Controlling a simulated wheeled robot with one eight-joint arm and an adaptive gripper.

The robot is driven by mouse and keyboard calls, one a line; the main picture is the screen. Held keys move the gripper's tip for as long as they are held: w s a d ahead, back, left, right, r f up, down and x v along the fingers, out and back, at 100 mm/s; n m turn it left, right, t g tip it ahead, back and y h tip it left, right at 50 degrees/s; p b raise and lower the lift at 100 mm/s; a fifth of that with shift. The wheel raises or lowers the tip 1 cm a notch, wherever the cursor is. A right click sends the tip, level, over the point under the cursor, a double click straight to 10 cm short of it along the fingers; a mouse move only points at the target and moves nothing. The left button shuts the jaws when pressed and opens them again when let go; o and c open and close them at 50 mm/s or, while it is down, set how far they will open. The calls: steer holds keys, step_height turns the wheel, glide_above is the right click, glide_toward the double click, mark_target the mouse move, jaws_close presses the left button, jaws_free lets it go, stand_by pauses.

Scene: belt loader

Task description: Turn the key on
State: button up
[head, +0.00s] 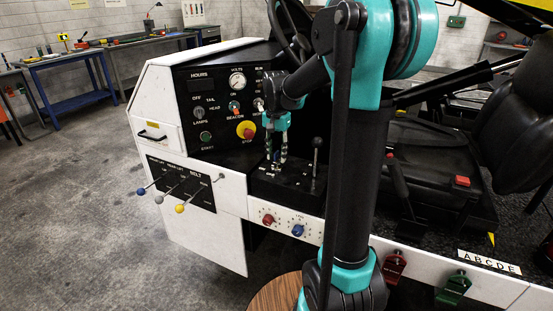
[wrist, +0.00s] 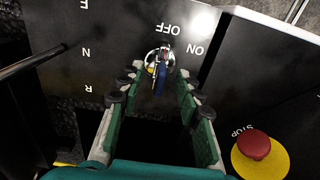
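The key (wrist: 161,77) shows in the wrist view as a narrow blue piece in a round, pale switch (wrist: 157,56) on a black panel. The labels OFF and ON are printed beside the switch. My gripper (wrist: 160,80) is open, with one green-padded finger on each side of the key and visible gaps between. I cannot tell which label the key points to. In the head view my gripper (head: 276,158) points down over the black console top, and its fingers mostly hide the key.
A black lever (head: 316,158) stands just right of my gripper, beside F, N, R marks. A red stop button on yellow (head: 246,130) is on the upright panel close by. A steering wheel (head: 291,28) is behind. Blue, grey and yellow-tipped levers (head: 180,208) stick out at the left.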

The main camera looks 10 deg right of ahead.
steer(key=shift+f, duration=1.1)
jaws_close()
